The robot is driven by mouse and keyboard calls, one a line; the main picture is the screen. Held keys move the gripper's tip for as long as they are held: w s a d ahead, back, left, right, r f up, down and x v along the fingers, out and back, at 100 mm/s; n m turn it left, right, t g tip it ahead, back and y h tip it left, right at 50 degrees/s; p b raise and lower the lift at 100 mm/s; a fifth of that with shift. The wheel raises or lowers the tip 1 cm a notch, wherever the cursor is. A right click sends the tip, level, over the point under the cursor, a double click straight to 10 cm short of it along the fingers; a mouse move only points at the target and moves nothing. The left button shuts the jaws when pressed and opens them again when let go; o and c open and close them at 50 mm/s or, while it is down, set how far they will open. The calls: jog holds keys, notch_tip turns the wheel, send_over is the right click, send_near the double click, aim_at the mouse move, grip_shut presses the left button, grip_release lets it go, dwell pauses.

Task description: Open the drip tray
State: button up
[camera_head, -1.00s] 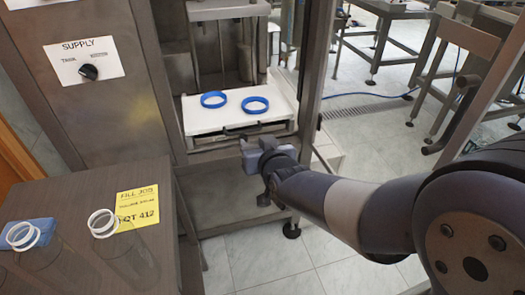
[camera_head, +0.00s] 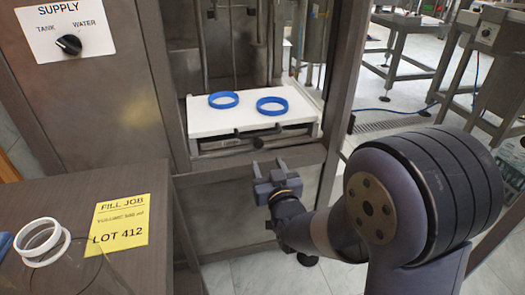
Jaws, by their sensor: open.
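The drip tray is not clearly marked; a metal tray front with a dark handle (camera_head: 257,134) sits under a white shelf plate (camera_head: 215,122) in the steel machine. I cannot tell how far the tray is pushed in. Two blue rings (camera_head: 223,99) and (camera_head: 272,105) lie on the white plate. My gripper (camera_head: 270,170) is open and empty, just below and in front of the handle, apart from it. Its fingers point up toward the tray front.
A dark cabinet top (camera_head: 60,190) at the left holds a yellow job note (camera_head: 118,222) and a clear container with a white rim (camera_head: 42,242). A supply panel with a knob (camera_head: 68,44) is at the upper left. Machine posts (camera_head: 340,90) stand right of the tray.

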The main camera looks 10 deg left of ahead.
aim_at(259, 146)
jog(key=b+x, duration=0.1)
jog(key=x, duration=0.7)
jog(key=shift+c, duration=0.3)
grip_shut()
